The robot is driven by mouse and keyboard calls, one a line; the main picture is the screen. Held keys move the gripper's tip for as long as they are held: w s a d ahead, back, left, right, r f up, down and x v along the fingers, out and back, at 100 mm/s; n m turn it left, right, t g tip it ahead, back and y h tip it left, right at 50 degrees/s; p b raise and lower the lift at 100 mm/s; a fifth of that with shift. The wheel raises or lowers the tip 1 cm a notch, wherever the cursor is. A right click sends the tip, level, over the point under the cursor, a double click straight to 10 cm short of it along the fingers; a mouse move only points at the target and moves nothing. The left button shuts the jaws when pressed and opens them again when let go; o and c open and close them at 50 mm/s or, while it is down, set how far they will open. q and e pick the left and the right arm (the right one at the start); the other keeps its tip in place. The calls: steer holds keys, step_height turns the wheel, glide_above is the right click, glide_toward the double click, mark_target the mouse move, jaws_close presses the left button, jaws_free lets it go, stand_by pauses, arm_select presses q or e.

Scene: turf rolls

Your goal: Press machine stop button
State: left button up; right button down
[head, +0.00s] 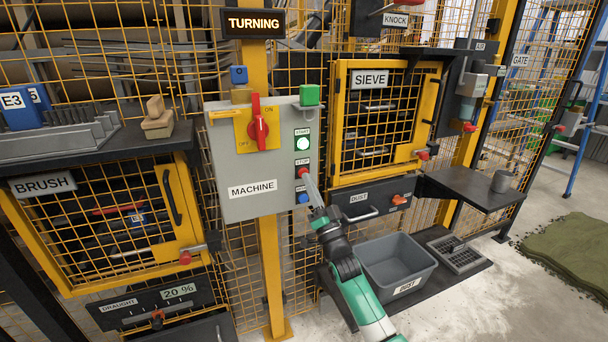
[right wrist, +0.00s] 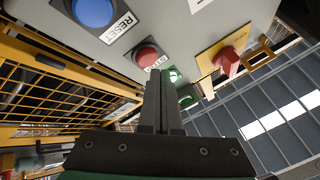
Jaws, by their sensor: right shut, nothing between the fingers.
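The grey machine panel (head: 235,160) is fixed to a yellow post. Its red stop button (head: 303,172) sits between the lit green start button (head: 302,143) above and the blue reset button (head: 303,198) below. My right gripper (head: 306,178) is shut and empty, with its fingertips at the stop button and partly overlapping it. In the right wrist view the red stop button (right wrist: 147,56) shows just left of the finger tips (right wrist: 160,72); the fingers hide part of its label. I cannot tell whether they touch it. My left gripper is not in view.
A red rotary switch (head: 258,130) on a yellow plate is on the panel's upper part. A green block (head: 309,95) sits on the panel's top edge. The sieve door (head: 388,120) is close on the right. A grey dust bin (head: 392,256) stands below on a dark shelf.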

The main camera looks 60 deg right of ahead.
steer(key=shift+w+d, duration=0.1)
stand_by(0.3)
steer(key=shift+w+d, duration=0.2)
steer(key=shift+w, duration=0.05)
steer(key=shift+w+d, duration=0.25)
steer(key=shift+w, duration=0.05)
stand_by(0.7)
steer(key=shift+s+a+p, duration=0.55)
steer(key=shift+s+p, duration=0.05)
steer(key=shift+p, duration=0.4)
